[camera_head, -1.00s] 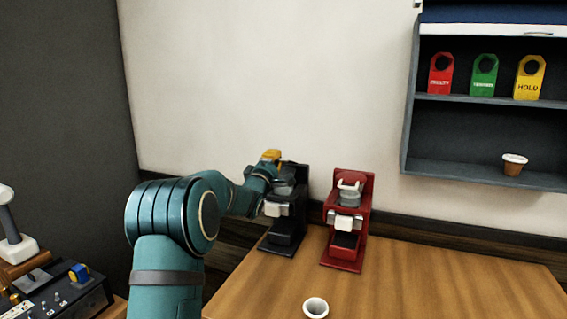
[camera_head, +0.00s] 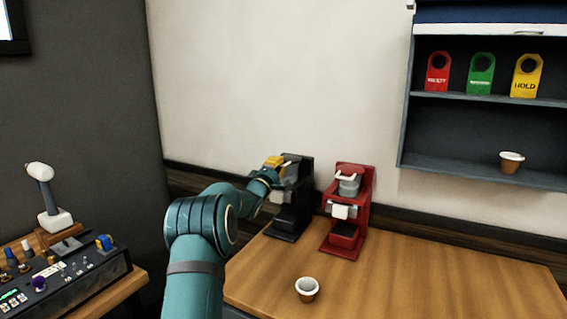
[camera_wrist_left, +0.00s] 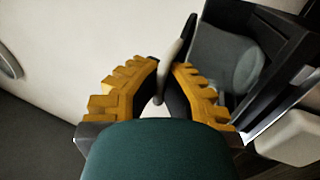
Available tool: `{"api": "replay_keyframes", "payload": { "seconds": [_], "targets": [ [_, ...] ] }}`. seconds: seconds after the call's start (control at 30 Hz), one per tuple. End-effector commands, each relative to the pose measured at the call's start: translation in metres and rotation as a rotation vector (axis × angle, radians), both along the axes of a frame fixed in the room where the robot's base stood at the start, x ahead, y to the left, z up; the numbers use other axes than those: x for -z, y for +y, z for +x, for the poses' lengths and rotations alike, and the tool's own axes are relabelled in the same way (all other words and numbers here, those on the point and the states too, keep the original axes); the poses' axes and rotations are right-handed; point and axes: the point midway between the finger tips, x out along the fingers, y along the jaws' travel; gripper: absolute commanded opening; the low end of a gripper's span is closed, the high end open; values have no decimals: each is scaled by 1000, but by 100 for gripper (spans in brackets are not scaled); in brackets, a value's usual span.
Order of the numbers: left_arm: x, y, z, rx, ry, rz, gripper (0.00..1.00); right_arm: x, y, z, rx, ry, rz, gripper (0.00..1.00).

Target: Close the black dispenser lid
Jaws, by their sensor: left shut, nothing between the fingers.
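The black dispenser (camera_head: 292,218) stands upright on the wooden table, against the wall. My left gripper (camera_head: 273,161) is at the upper left of this dispenser, with its yellow fingers close to the dispenser's top. In the left wrist view, the gripper (camera_wrist_left: 164,72) is shut with nothing held. There a thin pale bar with a dark edge (camera_wrist_left: 176,52) passes close by the fingertips; I cannot tell if they touch. A grey rounded part (camera_wrist_left: 225,60) lies inside the black housing to the right. My arm and gripper partly hide the lid, so its angle is unclear. My right gripper is not in view.
A red dispenser (camera_head: 347,233) stands close to the right of the black one. A control panel with a joystick (camera_head: 52,205) is at left. The wall shelf (camera_head: 480,125) holds tags and a cup.

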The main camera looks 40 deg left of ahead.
Motion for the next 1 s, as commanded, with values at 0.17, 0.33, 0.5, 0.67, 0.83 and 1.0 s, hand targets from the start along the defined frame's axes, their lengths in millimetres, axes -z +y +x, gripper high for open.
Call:
{"api": "replay_keyframes", "payload": {
  "seconds": [0.17,0.33,0.5,0.67,0.83,1.0],
  "targets": [
    [5,5,-1,1,-3,4,0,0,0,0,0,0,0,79],
    [9,8,-1,1,-2,4,0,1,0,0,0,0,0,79],
    [12,9,-1,1,1,2,0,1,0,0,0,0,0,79],
    [14,9,-1,1,4,2,0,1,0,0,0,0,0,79],
    [16,9,-1,1,6,0,0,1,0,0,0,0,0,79],
    [17,9,0,0,8,-1,33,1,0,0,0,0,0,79]
  ]
}}
